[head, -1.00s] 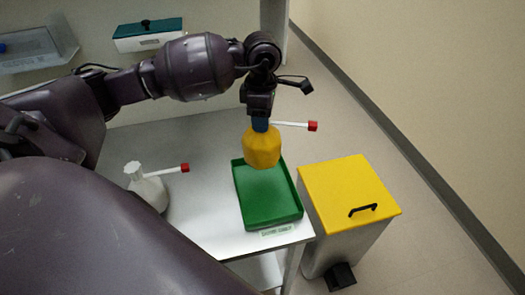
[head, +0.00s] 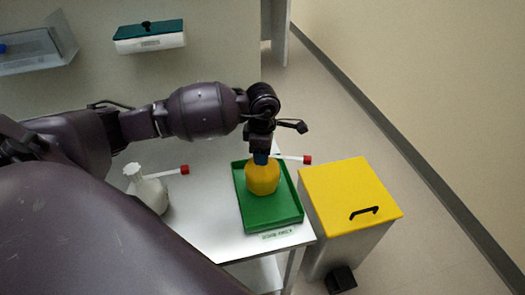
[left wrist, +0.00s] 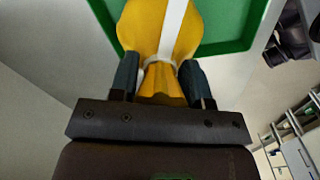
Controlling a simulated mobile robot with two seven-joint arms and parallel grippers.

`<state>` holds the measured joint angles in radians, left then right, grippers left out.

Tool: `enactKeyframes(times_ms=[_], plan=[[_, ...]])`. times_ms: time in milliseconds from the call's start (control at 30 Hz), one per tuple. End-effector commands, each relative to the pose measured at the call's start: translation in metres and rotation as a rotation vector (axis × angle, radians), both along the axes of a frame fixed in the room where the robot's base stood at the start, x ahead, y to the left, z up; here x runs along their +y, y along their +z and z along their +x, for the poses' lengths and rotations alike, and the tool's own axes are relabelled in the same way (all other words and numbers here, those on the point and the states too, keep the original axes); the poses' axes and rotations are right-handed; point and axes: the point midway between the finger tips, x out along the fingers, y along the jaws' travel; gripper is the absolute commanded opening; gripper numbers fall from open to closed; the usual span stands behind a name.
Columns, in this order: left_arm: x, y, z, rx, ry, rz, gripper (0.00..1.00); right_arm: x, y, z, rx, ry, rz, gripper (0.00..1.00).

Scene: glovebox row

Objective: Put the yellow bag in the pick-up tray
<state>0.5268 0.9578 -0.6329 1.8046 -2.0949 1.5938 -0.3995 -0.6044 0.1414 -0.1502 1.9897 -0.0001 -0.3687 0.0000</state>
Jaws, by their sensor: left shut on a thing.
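The yellow bag (head: 262,178) hangs from my left gripper (head: 261,157), within the outline of the green pick-up tray (head: 272,218) in the head view. I cannot tell whether its bottom touches the tray floor. In the left wrist view the gripper (left wrist: 161,80) is shut on the bag's gathered neck, with the bag (left wrist: 160,30) and its white tie beyond the fingers. Green tray rim (left wrist: 103,14) shows around the bag there. The tray sits at the right end of the white table. My right gripper is not in view.
A white flask-like bottle (head: 150,192) stands on the table left of the tray. A red-capped tube (head: 172,171) is near it, and another red cap (head: 307,160) shows behind the tray. A yellow-lidded bin (head: 350,192) stands right of the table.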

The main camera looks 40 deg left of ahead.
Motion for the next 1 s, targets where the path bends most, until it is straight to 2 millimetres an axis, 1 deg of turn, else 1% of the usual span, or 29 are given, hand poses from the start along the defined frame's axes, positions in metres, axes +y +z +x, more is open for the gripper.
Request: enactKeyframes(times_ms=[133,267,300,433,767,867,1000], plan=[[0.0,0.002,0.001,-0.002,0.0,0.0,0.0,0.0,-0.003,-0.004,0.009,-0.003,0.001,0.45],[0.0,-0.002,0.001,-0.001,-0.001,0.0,0.0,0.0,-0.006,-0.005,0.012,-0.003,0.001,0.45],[0.0,-0.002,0.0,-0.001,-0.001,0.0,0.48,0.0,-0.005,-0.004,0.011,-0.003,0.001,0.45],[0.0,-0.001,0.0,-0.001,-0.001,0.0,0.68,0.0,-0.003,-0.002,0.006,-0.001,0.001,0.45],[0.0,0.001,0.0,-0.001,0.0,0.0,0.69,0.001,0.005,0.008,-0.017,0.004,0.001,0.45],[0.0,0.009,0.001,-0.004,-0.001,0.0,0.69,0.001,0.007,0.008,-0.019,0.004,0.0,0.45],[0.001,0.03,0.001,-0.005,-0.002,0.001,0.69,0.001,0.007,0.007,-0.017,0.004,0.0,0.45]])
